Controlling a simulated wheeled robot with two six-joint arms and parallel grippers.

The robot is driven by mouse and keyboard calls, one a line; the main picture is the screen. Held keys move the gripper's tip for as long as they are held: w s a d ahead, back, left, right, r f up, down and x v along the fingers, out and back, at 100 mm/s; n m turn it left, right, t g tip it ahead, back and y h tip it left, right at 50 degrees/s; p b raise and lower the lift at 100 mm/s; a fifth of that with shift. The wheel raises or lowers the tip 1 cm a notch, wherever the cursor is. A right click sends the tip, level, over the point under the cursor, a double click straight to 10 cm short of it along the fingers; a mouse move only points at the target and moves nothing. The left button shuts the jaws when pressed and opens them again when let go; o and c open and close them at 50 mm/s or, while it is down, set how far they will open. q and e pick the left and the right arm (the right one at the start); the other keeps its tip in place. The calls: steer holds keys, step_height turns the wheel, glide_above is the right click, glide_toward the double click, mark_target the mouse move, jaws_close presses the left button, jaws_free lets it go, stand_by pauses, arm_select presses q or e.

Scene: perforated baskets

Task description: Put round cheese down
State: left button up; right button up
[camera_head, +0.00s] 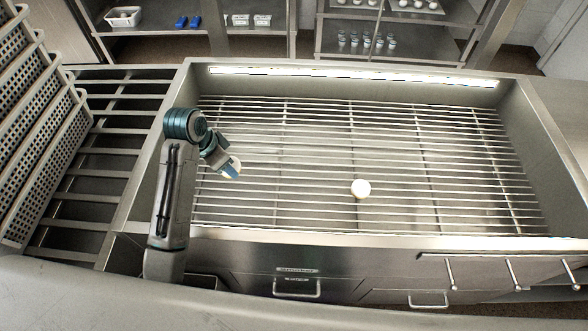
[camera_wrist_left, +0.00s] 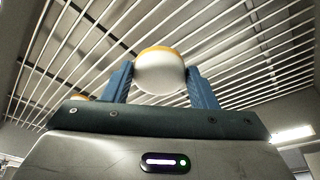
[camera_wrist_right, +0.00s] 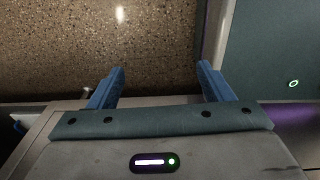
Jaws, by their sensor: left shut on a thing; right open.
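My left gripper (camera_head: 230,168) is over the left part of the wire-rack counter (camera_head: 420,150) in the head view. In the left wrist view its blue fingers (camera_wrist_left: 160,78) are shut on a round cheese (camera_wrist_left: 160,76), white with an orange-yellow face. The rack's bars lie beyond it; I cannot tell whether the cheese touches them. A second pale round thing (camera_head: 361,188) rests on the rack near its middle, apart from the gripper. My right gripper (camera_wrist_right: 160,75) is open and empty, shown only in the right wrist view with speckled floor beyond it.
Perforated baskets (camera_head: 40,130) stand tilted on a slatted shelf at the left. A raised metal rim (camera_head: 400,243) edges the rack in front. Shelves at the back hold a white bin (camera_head: 124,17) and jars (camera_head: 366,41). Most of the rack is clear.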

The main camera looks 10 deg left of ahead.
arm_select(q)
steer(key=m, duration=0.3)
steer(key=w+f+m+g, duration=0.1)
steer(key=shift+w+a+m+h, duration=0.1)
steer(key=shift+a+m+h, duration=0.1)
steer(key=shift+m+h, duration=0.2)
steer(key=shift+w+f+m+g+p, duration=0.1)
steer(key=shift+w+m+g+p, duration=0.1)
steer(key=shift+m, duration=0.35)
steer(key=shift+w+m+g+p, duration=0.1)
steer(key=shift+m+g, duration=0.1)
steer(key=shift+m, duration=0.35)
steer(key=m, duration=0.3)
steer(key=shift+w+a+f+g, duration=0.2)
steer(key=shift+w+f+g, duration=0.1)
steer(key=shift+w+g, duration=0.1)
steer(key=m, duration=0.3)
steer(key=shift+w+a+f+g, duration=0.2)
steer(key=shift+f+g, duration=0.05)
steer(key=shift+g, duration=0.15)
step_height(320, 180, down, 6)
steer(key=shift+r+b, duration=0.1)
steer(key=shift+b, duration=0.25)
steer(key=shift+f+p, duration=0.35)
steer(key=shift+f, duration=1.8)
arm_select(e)
steer(key=shift+s+d+r, duration=0.25)
steer(key=shift+d+r, duration=0.05)
steer(key=shift+r, duration=0.05)
